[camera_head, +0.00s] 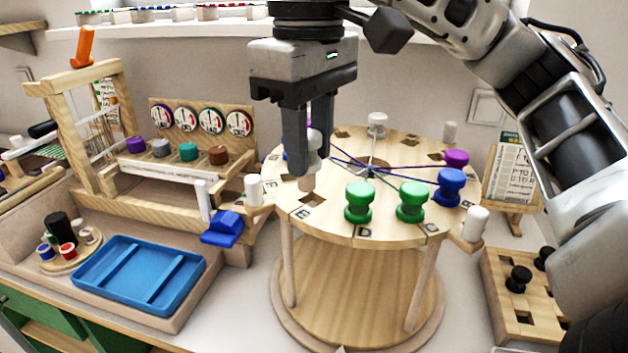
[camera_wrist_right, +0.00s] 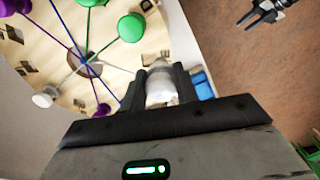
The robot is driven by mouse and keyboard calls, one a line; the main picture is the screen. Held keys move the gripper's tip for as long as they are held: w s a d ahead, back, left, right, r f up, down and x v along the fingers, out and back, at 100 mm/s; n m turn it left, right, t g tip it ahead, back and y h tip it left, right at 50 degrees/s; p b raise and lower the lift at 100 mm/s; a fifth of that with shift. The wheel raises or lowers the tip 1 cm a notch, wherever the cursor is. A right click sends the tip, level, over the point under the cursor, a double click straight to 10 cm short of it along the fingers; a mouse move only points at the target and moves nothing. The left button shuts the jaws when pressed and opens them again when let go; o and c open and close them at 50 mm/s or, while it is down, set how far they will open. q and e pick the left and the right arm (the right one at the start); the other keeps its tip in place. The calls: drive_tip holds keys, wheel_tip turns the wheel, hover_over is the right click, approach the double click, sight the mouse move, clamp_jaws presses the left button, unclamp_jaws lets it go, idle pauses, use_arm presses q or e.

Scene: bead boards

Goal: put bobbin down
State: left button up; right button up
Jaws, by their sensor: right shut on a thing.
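My right gripper (camera_head: 309,150) points down over the left part of the round wooden braiding table. It is shut on a white bobbin (camera_head: 309,183), which stands upright between the fingers just above or at a square hole marked E. The bobbin (camera_wrist_right: 161,88) also shows between the fingers in the right wrist view. Whether it touches the table top (camera_head: 335,224) cannot be told. Green bobbins (camera_head: 359,201), a blue one (camera_head: 450,187) and a purple one (camera_head: 456,160) sit around the rim, with threads running to the centre. My left gripper is not in the head view.
A blue tray (camera_head: 138,272) lies at the front left beside a small round stand of spools. A wooden rack with coloured cups (camera_head: 188,151) stands behind it. White pegs (camera_head: 476,223) stick out at the table's sides. A block with black knobs (camera_head: 518,279) is at the right.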

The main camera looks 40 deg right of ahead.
use_arm(q)
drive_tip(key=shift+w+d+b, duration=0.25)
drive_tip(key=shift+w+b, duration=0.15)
drive_tip(key=shift+b, duration=0.45)
use_arm(e)
wheel_tip(320, 180, down, 6)
drive_tip(key=w+d, duration=0.1)
drive_tip(key=shift+w+d, duration=0.35)
drive_tip(key=shift+d, duration=0.05)
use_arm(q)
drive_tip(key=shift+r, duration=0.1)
use_arm(e)
drive_tip(key=shift+r, duration=0.1)
drive_tip(key=o, duration=1)
drive_tip(key=shift+f, duration=0.2)
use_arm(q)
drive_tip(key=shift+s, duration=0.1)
